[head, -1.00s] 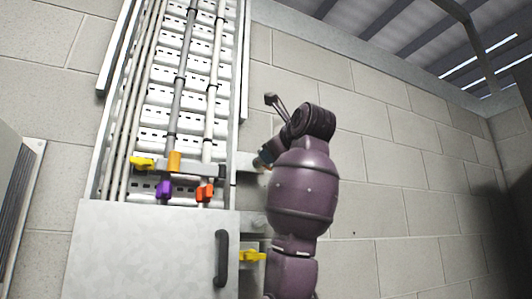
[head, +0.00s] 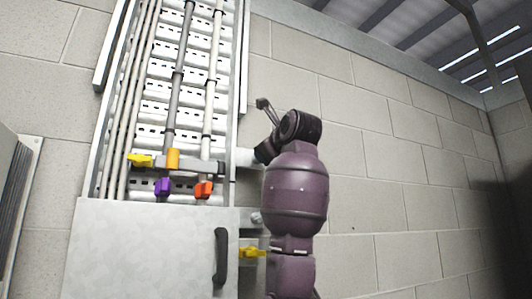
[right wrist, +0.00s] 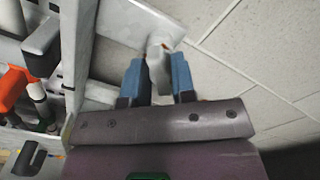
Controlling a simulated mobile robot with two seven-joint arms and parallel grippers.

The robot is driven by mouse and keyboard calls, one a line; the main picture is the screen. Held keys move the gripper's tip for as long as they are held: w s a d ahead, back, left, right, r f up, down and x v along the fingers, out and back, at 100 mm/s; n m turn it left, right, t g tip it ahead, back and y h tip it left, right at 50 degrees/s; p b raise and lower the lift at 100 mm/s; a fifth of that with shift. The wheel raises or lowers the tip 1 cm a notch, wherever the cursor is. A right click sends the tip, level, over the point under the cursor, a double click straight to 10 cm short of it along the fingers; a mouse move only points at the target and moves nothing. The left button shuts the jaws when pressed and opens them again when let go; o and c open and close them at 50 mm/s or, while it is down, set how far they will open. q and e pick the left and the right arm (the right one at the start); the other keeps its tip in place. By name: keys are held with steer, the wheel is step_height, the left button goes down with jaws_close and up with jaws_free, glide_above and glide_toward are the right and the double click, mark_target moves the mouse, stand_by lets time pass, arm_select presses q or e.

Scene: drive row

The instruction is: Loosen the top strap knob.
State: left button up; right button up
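In the head view my right gripper (head: 264,151) is at the right side of the cable ladder, by the right end of the upper strap (head: 203,167). In the right wrist view its two blue fingers (right wrist: 157,78) stand apart, with a grey knob (right wrist: 158,52) between them, in front of a pale metal plate (right wrist: 125,22). The knob nearly fills the gap; I cannot tell whether both fingers press on it. In the head view this knob is hidden by my gripper. A lower grey knob (head: 256,218) shows below. My left gripper is not in view.
Yellow (head: 140,160), orange (head: 173,159), purple (head: 162,187) and red-orange (head: 204,189) clips sit on the cables. A grey cabinet (head: 140,250) with a dark handle (head: 221,258) stands below. Another yellow piece (head: 252,252) is beside it. The block wall (head: 390,170) is bare to the right.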

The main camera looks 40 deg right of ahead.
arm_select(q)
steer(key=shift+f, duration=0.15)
arm_select(e)
steer(key=shift+n, duration=0.4)
steer(key=shift+f+n+b, duration=0.1)
steer(key=shift+n+b, duration=0.5)
steer(key=n+b, duration=0.1)
steer(key=n, duration=0.1)
steer(key=shift+n, duration=0.3)
steer(key=n+b, duration=0.1)
steer(key=n, duration=0.9)
steer(key=shift+n+b, duration=0.3)
steer(key=shift+n, duration=0.1)
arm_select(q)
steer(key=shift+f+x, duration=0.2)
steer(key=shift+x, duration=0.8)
arm_select(e)
steer(key=shift+f+n, duration=0.1)
steer(key=shift+n, duration=2.2)
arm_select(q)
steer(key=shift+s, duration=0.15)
